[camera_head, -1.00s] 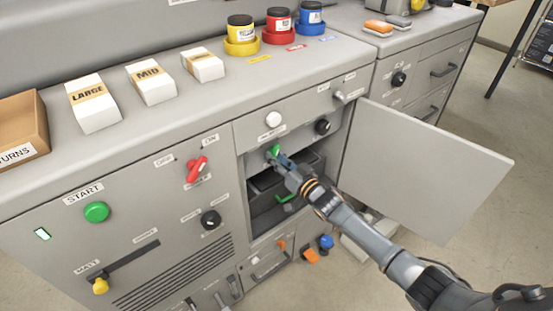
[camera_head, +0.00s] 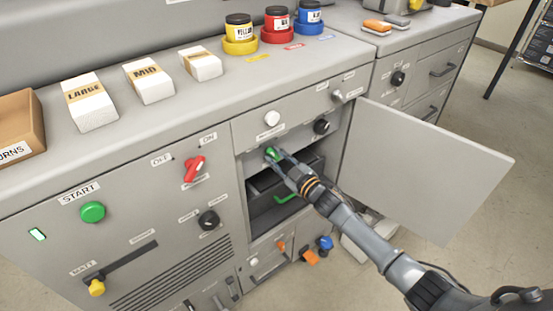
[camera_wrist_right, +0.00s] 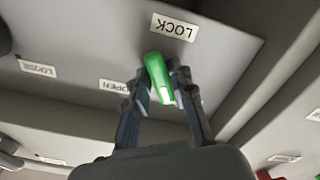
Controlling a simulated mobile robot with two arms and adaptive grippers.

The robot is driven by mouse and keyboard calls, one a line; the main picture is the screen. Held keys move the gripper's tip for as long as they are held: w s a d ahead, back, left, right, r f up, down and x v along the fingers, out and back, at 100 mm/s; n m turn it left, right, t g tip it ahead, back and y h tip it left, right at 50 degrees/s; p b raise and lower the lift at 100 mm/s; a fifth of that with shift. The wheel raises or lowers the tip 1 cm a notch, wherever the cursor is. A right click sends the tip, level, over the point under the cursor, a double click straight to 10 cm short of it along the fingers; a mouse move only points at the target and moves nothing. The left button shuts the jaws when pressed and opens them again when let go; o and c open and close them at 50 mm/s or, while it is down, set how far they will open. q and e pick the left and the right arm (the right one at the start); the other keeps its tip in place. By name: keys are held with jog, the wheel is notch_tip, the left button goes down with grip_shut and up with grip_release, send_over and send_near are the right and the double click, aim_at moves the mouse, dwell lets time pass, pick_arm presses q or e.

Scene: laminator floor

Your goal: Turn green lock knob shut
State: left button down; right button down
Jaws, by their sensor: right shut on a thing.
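The green lock knob (camera_head: 271,153) sits on the panel above the open compartment. My right gripper (camera_head: 279,160) reaches in from the lower right and is shut on the knob. The right wrist view shows the green knob (camera_wrist_right: 159,78) between the two fingers of the right gripper (camera_wrist_right: 163,93). There the knob lies lengthwise, tilted slightly, with one end close to the LOCK label (camera_wrist_right: 174,27). An OPEN label (camera_wrist_right: 113,86) is to the left of the knob, partly behind a finger. My left gripper is not in view.
The cabinet door (camera_head: 430,170) stands open to the right of my arm. A drawer with a green handle (camera_head: 287,195) is below the knob. A black knob (camera_head: 321,126) and a white button (camera_head: 272,118) are close above. Paint jars (camera_head: 239,32) stand on top.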

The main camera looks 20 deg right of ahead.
jog(key=shift+n, duration=1.2)
jog(key=c, duration=1.1)
grip_release()
jog(key=shift+c, duration=0.2)
jog(key=v, duration=1.2)
